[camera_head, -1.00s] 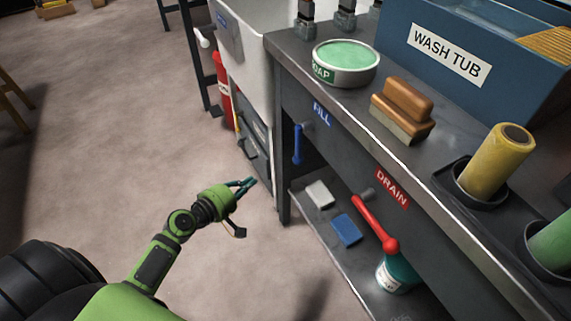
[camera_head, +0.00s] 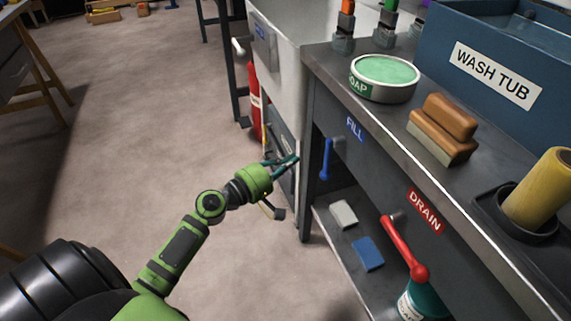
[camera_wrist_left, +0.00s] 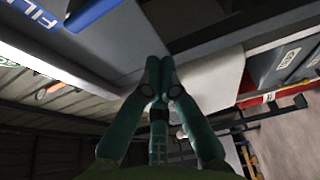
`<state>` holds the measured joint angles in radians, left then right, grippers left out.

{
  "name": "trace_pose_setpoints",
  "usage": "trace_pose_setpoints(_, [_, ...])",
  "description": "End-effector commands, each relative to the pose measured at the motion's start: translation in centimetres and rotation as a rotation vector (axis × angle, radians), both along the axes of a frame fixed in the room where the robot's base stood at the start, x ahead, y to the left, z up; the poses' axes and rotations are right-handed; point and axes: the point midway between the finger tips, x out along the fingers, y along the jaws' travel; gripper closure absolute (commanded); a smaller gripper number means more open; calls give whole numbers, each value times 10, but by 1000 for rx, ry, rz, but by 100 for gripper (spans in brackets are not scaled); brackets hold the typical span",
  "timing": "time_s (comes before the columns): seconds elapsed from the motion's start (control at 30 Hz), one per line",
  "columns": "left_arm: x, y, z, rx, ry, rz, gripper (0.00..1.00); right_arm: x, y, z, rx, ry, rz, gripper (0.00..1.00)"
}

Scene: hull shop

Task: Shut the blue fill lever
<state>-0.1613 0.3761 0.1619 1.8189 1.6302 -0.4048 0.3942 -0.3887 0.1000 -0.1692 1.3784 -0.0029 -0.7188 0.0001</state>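The blue fill lever (camera_head: 325,160) hangs down from its pivot on the dark bench front, below and left of the blue FILL label (camera_head: 355,130). In the left wrist view, a blue bar that looks like the lever (camera_wrist_left: 92,12) shows at the top, beside the FILL label (camera_wrist_left: 36,12). My left gripper (camera_head: 293,159) is left of the lever in the head view, near the bench's corner leg, with a gap between. Its teal fingers converge at the tips (camera_wrist_left: 160,62) and look shut with nothing between them. My right gripper is not in view.
The red drain lever (camera_head: 404,247) slants across the bench front, right of the fill lever. A lower shelf holds a white block (camera_head: 343,214), a blue block (camera_head: 367,253) and a bottle (camera_head: 422,302). A red extinguisher (camera_head: 255,105) stands behind.

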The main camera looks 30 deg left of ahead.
Motion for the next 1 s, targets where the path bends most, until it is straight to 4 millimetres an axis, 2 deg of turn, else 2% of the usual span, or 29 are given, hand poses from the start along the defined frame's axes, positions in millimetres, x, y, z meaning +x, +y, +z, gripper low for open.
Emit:
trace_pose_setpoints(0.1, [25,-8,2,-3,-2,1,100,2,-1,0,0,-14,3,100])
trace_pose_setpoints(0.33, [62,-21,1,-2,-2,0,100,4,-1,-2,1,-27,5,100])
trace_pose_setpoints(0.4, [50,-30,1,-1,3,-1,100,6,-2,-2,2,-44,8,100])
trace_pose_setpoints(0.6, [38,-46,2,-2,2,0,100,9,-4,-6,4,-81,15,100])
trace_pose_setpoints(1.0, [33,-52,0,0,1,0,100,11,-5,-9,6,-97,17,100])
